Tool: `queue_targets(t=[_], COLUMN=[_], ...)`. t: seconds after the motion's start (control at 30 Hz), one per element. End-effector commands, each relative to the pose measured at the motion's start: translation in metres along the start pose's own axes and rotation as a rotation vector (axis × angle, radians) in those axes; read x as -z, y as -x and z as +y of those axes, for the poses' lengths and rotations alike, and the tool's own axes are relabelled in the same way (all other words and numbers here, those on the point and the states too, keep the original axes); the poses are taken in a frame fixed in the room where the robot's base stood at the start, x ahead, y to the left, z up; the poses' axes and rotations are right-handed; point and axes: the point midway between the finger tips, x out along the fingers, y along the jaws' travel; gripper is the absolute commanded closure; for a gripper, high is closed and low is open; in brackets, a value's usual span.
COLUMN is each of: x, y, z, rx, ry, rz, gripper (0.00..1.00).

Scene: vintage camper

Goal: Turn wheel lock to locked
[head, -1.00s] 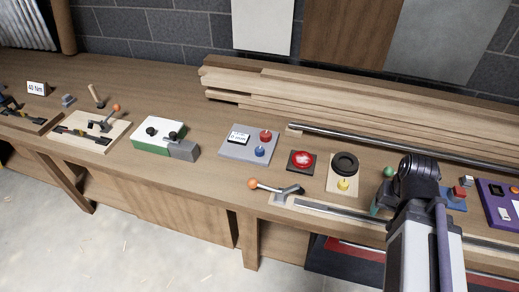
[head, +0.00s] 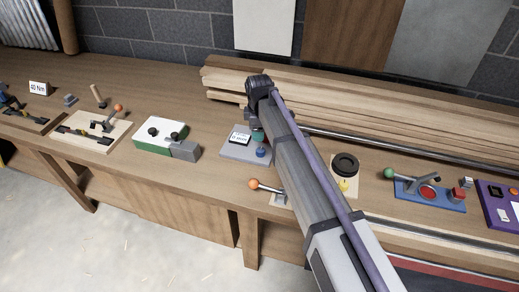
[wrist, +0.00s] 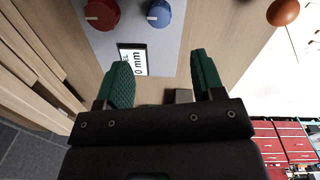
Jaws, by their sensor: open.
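A grey panel (head: 233,151) on the bench has a small display reading 0 mm (wrist: 133,59), a red knob (wrist: 101,14) and a blue knob (wrist: 158,13), also seen in the head view (head: 261,152). Farther right, a black wheel (head: 345,164) and a yellow knob (head: 343,184) share a pale plate. No readable label tells which part is the wheel lock. My gripper (wrist: 160,63) is open and empty above the grey panel. Both knobs lie beyond its fingertips in the wrist view. The red knob is hidden by my arm in the head view.
An orange-tipped lever (head: 254,183) stands at the bench's front edge, right of the panel. A green-and-white box (head: 157,134) is to the left. Stacked boards (head: 350,105) line the back. A blue base with a green-tipped lever (head: 431,194) is at the right.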

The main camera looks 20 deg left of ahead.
Motion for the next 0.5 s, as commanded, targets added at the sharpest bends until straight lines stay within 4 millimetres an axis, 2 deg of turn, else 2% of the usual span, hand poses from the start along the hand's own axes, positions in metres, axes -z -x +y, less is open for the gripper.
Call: queue_targets(t=[0.17,0.4,0.5], x=[-0.001,-0.001,-0.001], y=[-0.032,-0.089,-0.104], z=[-0.001,-0.001,-0.001], rx=[0.0,0.0,0.0], ry=[-0.002,-0.004,-0.004], rz=[0.0,-0.001,-0.001], gripper=[0.38,0.38,0.38])
